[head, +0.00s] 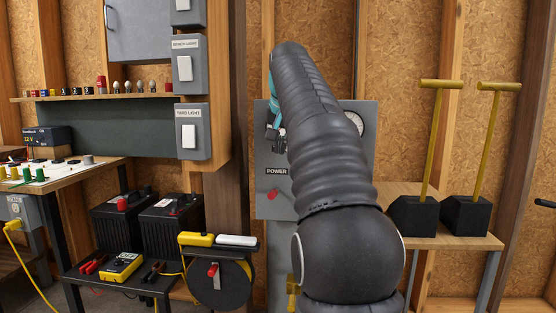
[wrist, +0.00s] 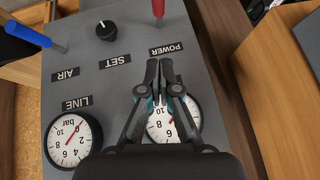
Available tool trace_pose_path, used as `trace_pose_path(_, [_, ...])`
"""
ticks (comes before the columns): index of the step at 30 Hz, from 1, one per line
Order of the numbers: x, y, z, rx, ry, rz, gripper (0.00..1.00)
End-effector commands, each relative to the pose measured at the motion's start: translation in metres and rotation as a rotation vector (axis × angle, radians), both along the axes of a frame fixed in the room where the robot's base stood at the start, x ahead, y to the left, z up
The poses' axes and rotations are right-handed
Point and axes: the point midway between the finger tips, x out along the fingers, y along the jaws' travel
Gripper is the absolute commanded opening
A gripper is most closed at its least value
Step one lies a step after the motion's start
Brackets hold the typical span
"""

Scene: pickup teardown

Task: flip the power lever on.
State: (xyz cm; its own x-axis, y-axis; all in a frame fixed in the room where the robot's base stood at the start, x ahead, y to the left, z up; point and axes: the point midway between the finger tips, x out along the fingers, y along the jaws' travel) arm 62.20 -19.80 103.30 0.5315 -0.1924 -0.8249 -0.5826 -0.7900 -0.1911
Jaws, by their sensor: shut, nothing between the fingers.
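The power lever is a red handle (head: 272,195) below the POWER label (head: 276,171) on a grey panel (head: 364,150). In the wrist view the red lever (wrist: 158,9) shows at the top edge, partly cut off, beyond the POWER label (wrist: 166,48). My gripper (wrist: 160,64) is shut and empty, its tips just short of that label and apart from the lever. In the head view my gripper (head: 272,136) is in front of the panel, above the lever, partly hidden by my arm.
The panel also has a blue AIR lever (wrist: 28,34), a black SET knob (wrist: 106,30), a LINE gauge (wrist: 73,141) and a second gauge (wrist: 178,118) behind my fingers. A cable reel (head: 217,279) stands lower left; two yellow-handled black blocks (head: 414,216) stand right.

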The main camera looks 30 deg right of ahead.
Motion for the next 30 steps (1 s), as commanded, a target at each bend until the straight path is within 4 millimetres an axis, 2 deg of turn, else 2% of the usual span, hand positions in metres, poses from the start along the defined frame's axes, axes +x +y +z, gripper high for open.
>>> trace_pose_path(14, [0.046,-0.017,-0.074,0.001,0.003,0.0,0.0])
trace_pose_path(18, [0.045,-0.011,-0.094,0.001,0.002,0.001,0.0])
trace_pose_path(23, [0.044,-0.007,-0.107,0.001,0.002,0.001,0.0])
trace_pose_path(30, [0.044,-0.006,-0.111,0.0,0.0,0.0,0.0])
